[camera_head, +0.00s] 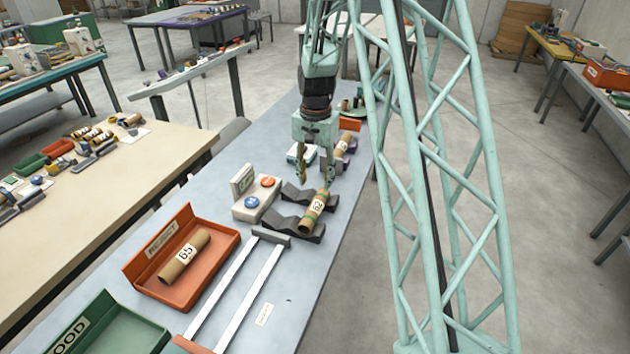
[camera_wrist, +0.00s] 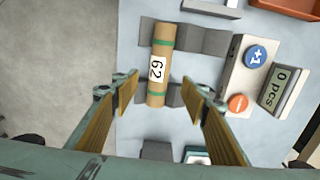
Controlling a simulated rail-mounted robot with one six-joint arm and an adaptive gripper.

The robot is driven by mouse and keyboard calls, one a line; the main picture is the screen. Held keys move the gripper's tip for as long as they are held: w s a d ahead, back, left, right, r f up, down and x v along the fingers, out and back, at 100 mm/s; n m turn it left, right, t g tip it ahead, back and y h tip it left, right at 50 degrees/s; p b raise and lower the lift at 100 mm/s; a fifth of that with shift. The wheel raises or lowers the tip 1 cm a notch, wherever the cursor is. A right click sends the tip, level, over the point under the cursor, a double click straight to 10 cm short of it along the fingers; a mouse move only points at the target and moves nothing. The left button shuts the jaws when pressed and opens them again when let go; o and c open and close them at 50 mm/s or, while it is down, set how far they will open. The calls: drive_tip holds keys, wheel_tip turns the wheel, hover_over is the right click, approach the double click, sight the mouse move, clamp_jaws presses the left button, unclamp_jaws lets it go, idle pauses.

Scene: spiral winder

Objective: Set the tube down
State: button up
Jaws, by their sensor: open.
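A brown cardboard tube (camera_head: 314,212) with green bands and a white label reading 62 lies across two dark grey V-shaped cradles (camera_head: 298,228). The tube also shows in the wrist view (camera_wrist: 161,66), with the grey cradles (camera_wrist: 202,40) under it. My gripper (camera_head: 316,180) is open, a little above and behind the tube in the head view. In the wrist view my fingers (camera_wrist: 162,90) are spread to either side of the tube's near end, with gaps on both sides.
A counter box (camera_head: 256,197) with blue and orange buttons stands beside the cradles. The orange REJECT tray (camera_head: 215,280) holds a tube labelled 65 (camera_head: 186,256). A green GOOD tray (camera_head: 130,338) is at front left. Another tube (camera_head: 343,148) lies behind my gripper.

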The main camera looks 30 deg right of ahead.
drive_tip(key=shift+r, duration=0.1)
idle(0.3)
drive_tip(key=s+a+r+n+t, duration=0.1)
drive_tip(key=s+a+r+n, duration=0.1)
drive_tip(key=s+a+r, duration=0.45)
drive_tip(key=s+a+r+n, duration=0.25)
drive_tip(key=s+r, duration=0.45)
drive_tip(key=r, duration=0.5)
drive_tip(key=s+a+r+n+t, duration=0.1)
drive_tip(key=s+a+r, duration=0.45)
drive_tip(key=r, duration=0.45)
drive_tip(key=s+a+r+n+t, duration=0.1)
drive_tip(key=s+a+r+n, duration=0.1)
drive_tip(key=s, duration=1)
drive_tip(key=s+a+r+n+t, duration=0.1)
drive_tip(key=s+a+r+n, duration=0.1)
drive_tip(key=s, duration=1.1)
drive_tip(key=shift+s+a+r, duration=0.25)
drive_tip(key=shift+a+r, duration=0.25)
drive_tip(key=shift+a, duration=0.55)
drive_tip(key=shift+n, duration=0.25)
drive_tip(key=shift+f+b, duration=1.15)
drive_tip(key=shift+b, duration=0.1)
